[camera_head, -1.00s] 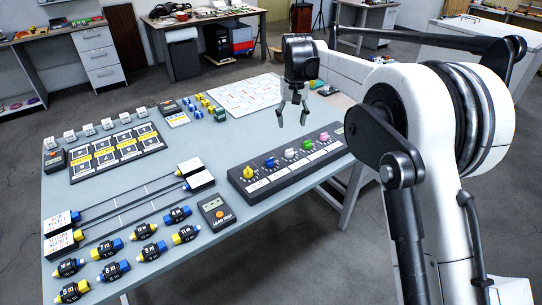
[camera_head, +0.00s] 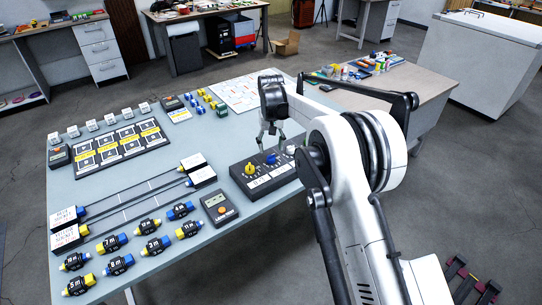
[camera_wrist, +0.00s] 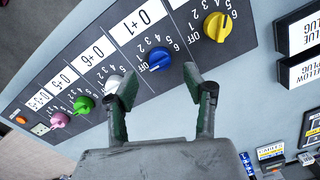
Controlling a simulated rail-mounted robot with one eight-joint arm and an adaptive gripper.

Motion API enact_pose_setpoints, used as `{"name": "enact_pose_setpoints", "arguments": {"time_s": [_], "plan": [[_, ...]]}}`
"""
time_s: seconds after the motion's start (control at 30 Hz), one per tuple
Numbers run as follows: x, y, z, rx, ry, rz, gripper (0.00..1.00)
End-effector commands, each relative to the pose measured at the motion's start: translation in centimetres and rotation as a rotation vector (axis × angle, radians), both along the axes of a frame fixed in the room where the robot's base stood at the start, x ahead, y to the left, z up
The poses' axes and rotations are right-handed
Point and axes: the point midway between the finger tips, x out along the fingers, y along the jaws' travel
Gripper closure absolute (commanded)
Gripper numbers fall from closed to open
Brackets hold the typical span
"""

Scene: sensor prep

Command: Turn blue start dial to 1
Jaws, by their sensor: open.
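The blue dial (camera_wrist: 159,59) sits on the dark control panel (camera_wrist: 125,72) in the wrist view, and also shows in the head view (camera_head: 271,158). A white mark on the blue dial is on its side near OFF. My gripper (camera_wrist: 161,88) is open and empty. In the wrist view its two fingertips are on either side of the blue dial's column, with the dial just beyond them. In the head view my gripper (camera_head: 271,143) hangs above the panel by the blue dial. I cannot tell the exact gap between them.
A yellow dial (camera_wrist: 217,27) is to the right of the blue one in the wrist view. A white dial (camera_wrist: 114,84), a green dial (camera_wrist: 83,104) and a pink dial (camera_wrist: 60,119) are to the left. A lead test box (camera_head: 219,207) stands near the panel.

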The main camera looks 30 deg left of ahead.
Motion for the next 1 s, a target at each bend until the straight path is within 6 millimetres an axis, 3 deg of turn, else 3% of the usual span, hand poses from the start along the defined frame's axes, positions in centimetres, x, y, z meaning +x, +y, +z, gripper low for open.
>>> {"name": "enact_pose_setpoints", "arguments": {"time_s": [0.1,0.3,0.73,1.0], "plan": [[0.0,0.0,-2.1,0.0,0.0,0.0,0.53],[0.0,0.0,-4.5,0.0,0.0,0.0,0.53],[0.0,0.0,-5.4,0.0,0.0,0.0,0.53],[0.0,0.0,-5.4,0.0,0.0,0.0,0.88]]}}
